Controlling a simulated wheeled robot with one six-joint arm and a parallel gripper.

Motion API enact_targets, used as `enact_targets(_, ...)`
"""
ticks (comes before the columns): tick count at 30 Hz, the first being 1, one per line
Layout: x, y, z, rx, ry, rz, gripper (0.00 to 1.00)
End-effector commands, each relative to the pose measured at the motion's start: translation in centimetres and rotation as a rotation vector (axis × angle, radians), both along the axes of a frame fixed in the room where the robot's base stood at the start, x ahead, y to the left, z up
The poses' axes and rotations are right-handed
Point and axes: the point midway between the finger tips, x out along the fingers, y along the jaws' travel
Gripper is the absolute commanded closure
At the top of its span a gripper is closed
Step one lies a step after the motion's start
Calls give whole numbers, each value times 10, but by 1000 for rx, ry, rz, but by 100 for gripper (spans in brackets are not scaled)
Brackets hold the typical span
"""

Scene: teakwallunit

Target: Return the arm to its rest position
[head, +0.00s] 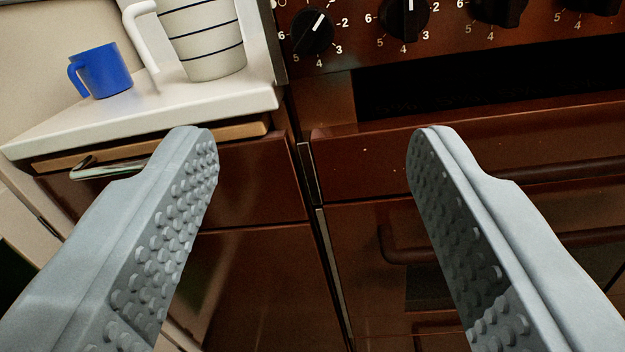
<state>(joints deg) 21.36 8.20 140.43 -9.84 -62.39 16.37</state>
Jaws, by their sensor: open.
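My gripper (312,150) is in the head view with its two grey studded fingers spread wide apart. Nothing is between the fingers; only the brown cabinet and oven fronts show behind the gap. The left finger overlaps the counter drawer's front in the picture, and the right finger overlaps the oven front. I cannot tell the exact distance to them. The rest of my arm is not in view.
A blue mug (107,71) and a white striped pitcher (205,38) stand on the white counter (150,108) at upper left. Below is a drawer with a metal handle (110,168). A brown stove with dark knobs (313,32) fills the right.

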Motion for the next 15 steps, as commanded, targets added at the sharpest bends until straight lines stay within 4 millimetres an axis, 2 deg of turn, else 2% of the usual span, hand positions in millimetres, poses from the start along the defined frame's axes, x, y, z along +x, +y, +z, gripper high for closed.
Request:
enact_targets(10,0,0,1,-1,0,1,45)
enact_targets(15,-2,10,21,-15,2,6,45)
